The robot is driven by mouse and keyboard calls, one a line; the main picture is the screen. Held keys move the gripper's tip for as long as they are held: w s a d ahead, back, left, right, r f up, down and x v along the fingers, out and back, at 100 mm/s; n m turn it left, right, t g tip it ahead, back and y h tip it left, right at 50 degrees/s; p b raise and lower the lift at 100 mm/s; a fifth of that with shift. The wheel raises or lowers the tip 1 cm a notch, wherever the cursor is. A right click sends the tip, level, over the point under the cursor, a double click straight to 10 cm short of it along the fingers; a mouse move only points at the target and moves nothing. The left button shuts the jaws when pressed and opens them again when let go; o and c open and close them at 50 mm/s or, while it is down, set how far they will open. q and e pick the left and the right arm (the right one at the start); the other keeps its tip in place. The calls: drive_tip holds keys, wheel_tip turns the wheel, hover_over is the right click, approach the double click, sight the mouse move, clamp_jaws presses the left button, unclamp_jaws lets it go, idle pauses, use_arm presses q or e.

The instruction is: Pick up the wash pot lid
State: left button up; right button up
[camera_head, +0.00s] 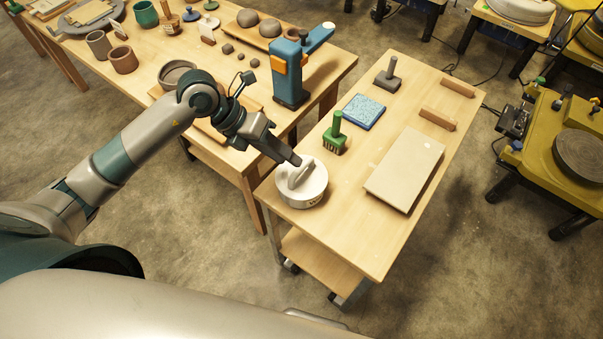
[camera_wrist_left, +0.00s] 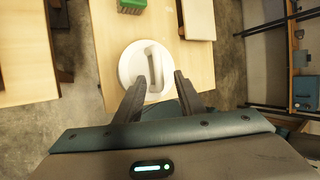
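The wash pot lid is a pale round disc with a raised bar handle, on top of a white pot (camera_head: 303,198) at the near left corner of the small wooden cart. The lid (camera_head: 312,185) also shows in the left wrist view (camera_wrist_left: 130,66), its bar handle (camera_wrist_left: 153,62) pointing toward the gripper. My left gripper (camera_head: 294,164) is just above the lid in the head view. In the left wrist view its two dark fingers are spread (camera_wrist_left: 160,80), one each side of the handle's near end. Contact with the handle cannot be told. My right gripper is in neither view.
The cart top (camera_head: 345,215) also holds a green brush (camera_head: 335,138), a blue sponge (camera_head: 363,112), a grey handled block (camera_head: 387,76), wooden blocks and a pale slab (camera_head: 405,169). A blue and orange stand (camera_head: 288,75) rises on the neighbouring table, close behind my left forearm.

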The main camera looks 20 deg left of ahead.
use_arm(q)
drive_tip(key=shift+w+d+f+p, duration=0.25)
drive_tip(key=shift+d+f+p, duration=0.15)
drive_tip(key=shift+p, duration=0.3)
drive_tip(key=p+x, duration=0.1)
drive_tip(key=x, duration=0.2)
drive_tip(key=shift+w+a+p, duration=0.1)
drive_tip(key=shift+p, duration=0.2)
drive_tip(key=shift+w+d+f, duration=0.1)
drive_tip(key=shift+d+f, duration=0.1)
drive_tip(key=shift+f, duration=0.3)
clamp_jaws()
